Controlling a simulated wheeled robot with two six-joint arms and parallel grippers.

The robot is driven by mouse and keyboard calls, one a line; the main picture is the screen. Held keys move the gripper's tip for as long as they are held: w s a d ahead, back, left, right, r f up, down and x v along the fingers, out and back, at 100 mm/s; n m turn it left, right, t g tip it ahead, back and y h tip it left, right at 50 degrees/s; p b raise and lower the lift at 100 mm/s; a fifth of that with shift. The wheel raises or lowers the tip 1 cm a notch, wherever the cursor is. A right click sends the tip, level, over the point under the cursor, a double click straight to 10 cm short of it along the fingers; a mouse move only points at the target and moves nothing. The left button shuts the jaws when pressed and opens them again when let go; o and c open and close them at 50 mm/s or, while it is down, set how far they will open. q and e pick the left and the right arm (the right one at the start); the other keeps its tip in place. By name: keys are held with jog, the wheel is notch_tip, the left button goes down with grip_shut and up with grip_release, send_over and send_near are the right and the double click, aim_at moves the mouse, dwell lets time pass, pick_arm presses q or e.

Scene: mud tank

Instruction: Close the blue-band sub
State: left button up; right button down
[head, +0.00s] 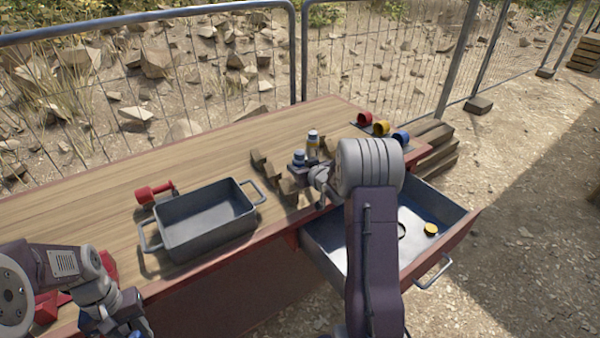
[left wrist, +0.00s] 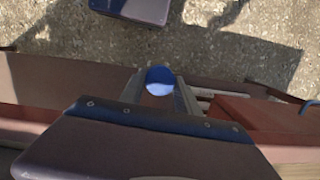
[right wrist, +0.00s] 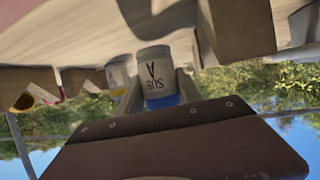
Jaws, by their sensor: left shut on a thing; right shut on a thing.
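The blue-band sub (head: 299,158), a pale grey cylinder, stands by the wooden blocks near the bench's front edge. My right gripper (head: 303,168) is shut on it; the right wrist view shows the lettered sub (right wrist: 155,72) between the fingers, its blue band close to the gripper. A yellow-band sub (head: 313,141) stands just behind it. My left gripper (head: 122,322) is low at the front left, shut on a round blue cap (left wrist: 160,80). In the head view only a bit of blue shows there, at the bottom edge. The cap and sub are far apart.
A grey handled tray (head: 205,248) stands between the grippers, with a red tool (head: 153,193) behind it. Red (head: 364,118), yellow (head: 381,128) and blue (head: 401,138) cups sit at the right end. An open drawer (head: 455,215) holds a yellow cap (head: 431,230).

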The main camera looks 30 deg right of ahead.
pick_arm(q)
jog(key=shift+f, duration=0.3)
pick_arm(e)
jog(key=shift+w+f, duration=0.1)
jog(key=shift+f, duration=0.65)
jog(key=shift+f, duration=0.1)
jog(key=c, duration=0.8)
grip_release()
jog(key=shift+o, duration=0.2)
pick_arm(q)
jog(key=shift+r, duration=0.2)
pick_arm(e)
jog(key=shift+r, duration=0.3)
pick_arm(q)
jog(key=shift+r+p, duration=0.7)
jog(key=shift+p, duration=0.15)
pick_arm(e)
jog(key=v, duration=1.2)
jog(key=shift+f, duration=0.15)
